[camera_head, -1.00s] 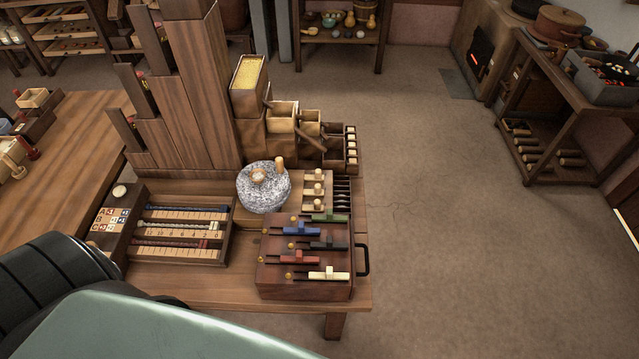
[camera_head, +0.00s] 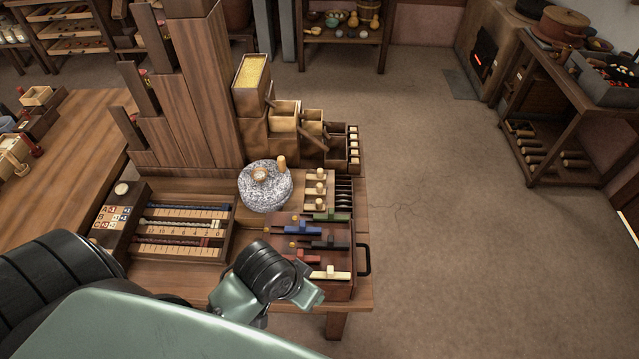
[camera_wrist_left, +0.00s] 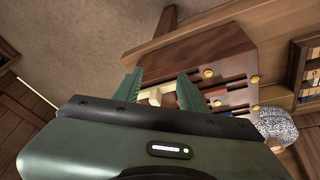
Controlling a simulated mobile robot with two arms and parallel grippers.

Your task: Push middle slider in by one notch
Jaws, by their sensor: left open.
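A dark red-brown slider box (camera_head: 283,221) sits at the table's front right corner. Its top has several coloured sliders: green (camera_head: 331,217), blue (camera_head: 303,229), black (camera_head: 327,244), red (camera_head: 309,258) and cream (camera_head: 330,274). The black one lies midway in this row. My left gripper (camera_wrist_left: 158,78) is open and empty over the front part of the box. In the left wrist view, the cream slider (camera_wrist_left: 150,94) shows between its fingers. In the head view my wrist hides the box's front left part and some of the red slider. My right gripper is not in view.
Left of the box lies a tray (camera_head: 183,252) with three bead rows. Behind are a speckled quern stone (camera_head: 264,186) and a block with three cream pegs (camera_head: 319,188). A dark handle (camera_head: 367,260) sticks out from the box's right side. The floor on the right is clear.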

